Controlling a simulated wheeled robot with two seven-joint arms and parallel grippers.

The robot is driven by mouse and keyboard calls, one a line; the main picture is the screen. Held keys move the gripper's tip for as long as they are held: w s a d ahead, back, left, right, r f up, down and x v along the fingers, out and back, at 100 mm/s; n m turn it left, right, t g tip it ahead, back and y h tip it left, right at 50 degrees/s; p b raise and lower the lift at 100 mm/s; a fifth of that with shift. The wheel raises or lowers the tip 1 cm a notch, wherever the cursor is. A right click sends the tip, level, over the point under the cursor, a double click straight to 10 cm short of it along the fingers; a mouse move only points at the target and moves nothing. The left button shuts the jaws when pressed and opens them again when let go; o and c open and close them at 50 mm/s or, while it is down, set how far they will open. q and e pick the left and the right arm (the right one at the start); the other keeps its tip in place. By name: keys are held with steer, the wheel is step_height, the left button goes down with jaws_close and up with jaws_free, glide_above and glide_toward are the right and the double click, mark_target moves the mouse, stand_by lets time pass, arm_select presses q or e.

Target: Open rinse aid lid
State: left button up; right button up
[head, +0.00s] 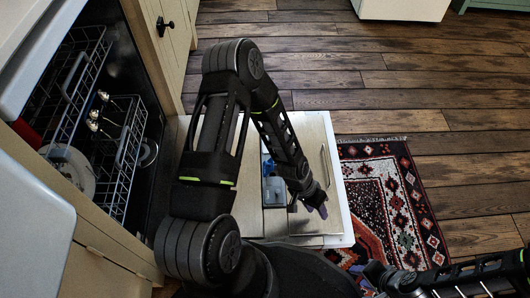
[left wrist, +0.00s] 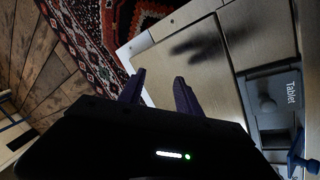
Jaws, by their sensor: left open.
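The dishwasher door (head: 330,165) lies open and flat. On its inner face is the dispenser (head: 273,191), a grey unit with a blue part (head: 268,166) beside it. In the left wrist view a grey panel marked "Tablet" (left wrist: 290,90) has a round knob, and a blue piece (left wrist: 302,163), perhaps the rinse aid lid, sits at the lower right, partly cut off. My left gripper (head: 320,207) is over the door, to the right of the dispenser and apart from it. Its two fingers (left wrist: 160,75) are open and empty. My right gripper (head: 374,274) is low at right, its fingers unclear.
The dishwasher racks (head: 120,150) hold a plate (head: 70,170) and other dishes at left. A patterned rug (head: 400,200) lies by the door's right edge. Cabinets (head: 170,40) stand at left.

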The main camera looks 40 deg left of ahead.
arm_select(q)
steer(key=w+a+r+m+p, duration=0.35)
steer(key=w+a, duration=0.25)
steer(key=a, duration=0.4)
steer(key=m+g+y+p, duration=0.2)
steer(key=m+g+y, duration=0.1)
steer(key=m, duration=0.1)
glide_toward(265, 162)
steer(key=f, duration=0.1)
steer(key=shift+a+m, duration=0.15)
steer(key=shift+m, duration=0.1)
arm_select(e)
step_height(265, 162, up, 8)
steer(key=s, duration=0.2)
steer(key=shift+a+g, duration=0.3)
steer(key=shift+a, duration=0.1)
steer(key=shift+w, duration=0.1)
arm_select(q)
steer(key=f, duration=0.2)
steer(key=d+f+b, duration=0.1)
steer(key=f, duration=0.2)
steer(key=s+f, duration=0.1)
steer(key=f, duration=0.1)
steer(key=shift+d+f, duration=0.2)
steer(key=shift+f, duration=0.15)
arm_select(e)
steer(key=shift+w+d+f, duration=0.15)
steer(key=shift+f, duration=0.3)
steer(key=shift+w+d+f, duration=0.1)
steer(key=shift+f, duration=0.3)
